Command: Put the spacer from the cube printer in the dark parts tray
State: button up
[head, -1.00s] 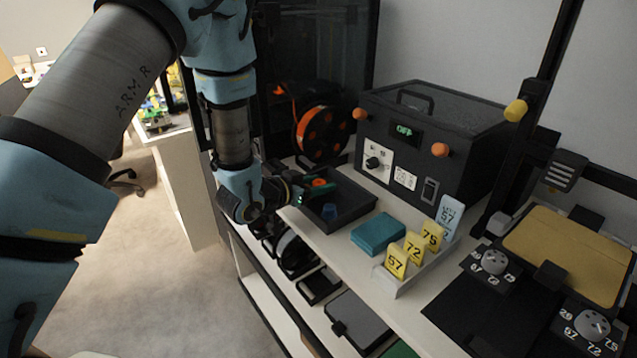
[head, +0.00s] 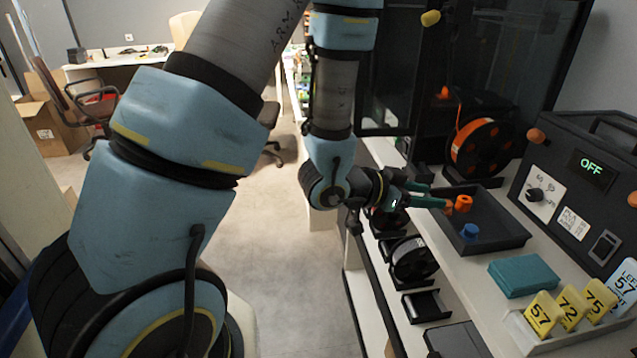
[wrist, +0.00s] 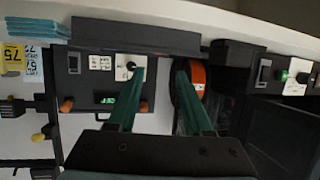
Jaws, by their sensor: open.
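The dark parts tray (head: 505,243) stands on the white bench, left of the dark control box. Its dark side also shows in the wrist view (wrist: 135,37). A small orange part (head: 463,203) and a blue part (head: 469,231) appear in the tray; I cannot tell whether either is the spacer. My gripper (head: 437,196) is at the tray's left edge, its green fingers pointing toward the orange part. In the wrist view my gripper (wrist: 160,68) has its fingers apart, with nothing seen held between them. The fingers partly cover the tray's edge in the head view.
The control box (head: 575,190) reads OFF. An orange filament spool (head: 475,150) stands behind the tray. Black bins and spools (head: 412,260) fill the shelf below. Floor to the left is open.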

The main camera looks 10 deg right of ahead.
jog(key=w+a+n+t+y, duration=0.2)
jog(key=w+a+n+y, duration=0.2)
jog(key=w+a, duration=0.45)
jog(key=w+a+n+t+y, duration=0.3)
jog(key=w+a+y, duration=0.25)
jog(key=a, duration=0.55)
jog(key=s+a+r+n+g+y, duration=0.1)
jog(key=s+a+n, duration=0.3)
jog(key=a, duration=0.5)
jog(key=s+a+r+n+g+y, duration=0.2)
jog(key=s+a+n+g+y, duration=0.1)
jog(key=a, duration=0.6)
jog(key=shift+s+a+n+g, duration=0.2)
jog(key=shift+s+n+g, duration=0.4)
jog(key=shift+s+g, duration=0.15)
